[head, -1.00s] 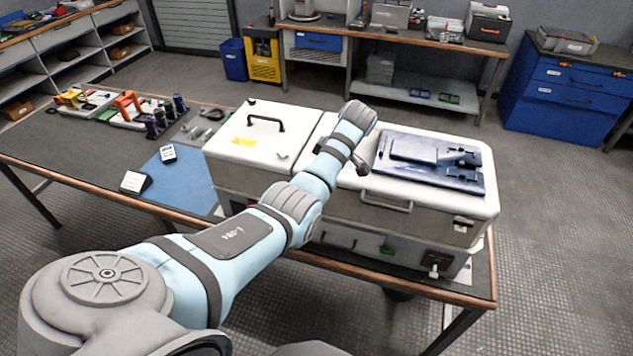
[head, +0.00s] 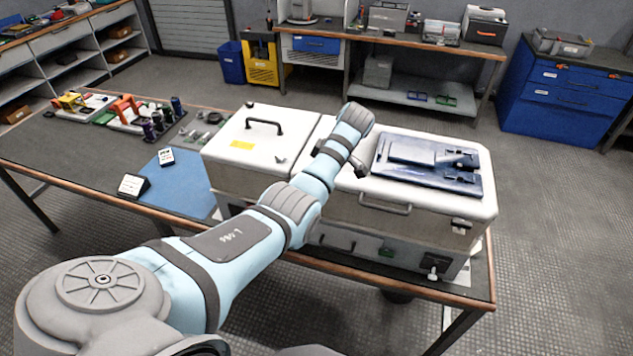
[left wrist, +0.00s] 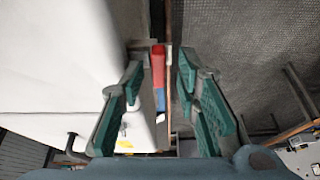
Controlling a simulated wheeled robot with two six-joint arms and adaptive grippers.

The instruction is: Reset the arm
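My left arm (head: 243,240), light blue and grey, reaches from the lower left over the white capacitor cabinet (head: 335,205). Its wrist end is above the middle of the lid, and the gripper is mostly hidden behind it in the head view. In the left wrist view my left gripper (left wrist: 160,78) has two teal-padded fingers spread apart with nothing held between them. A white cabinet surface fills the left of that view. A red and blue strip shows beyond the fingers; I cannot tell what it is. My right gripper is not in view.
A dark blue panel (head: 400,170) lies on the lid's right part. A black handle (head: 264,125) stands on the left lid. The workbench (head: 60,150) holds a blue mat (head: 178,188) and several coloured devices left of the cabinet. Open floor (head: 560,230) lies to the right.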

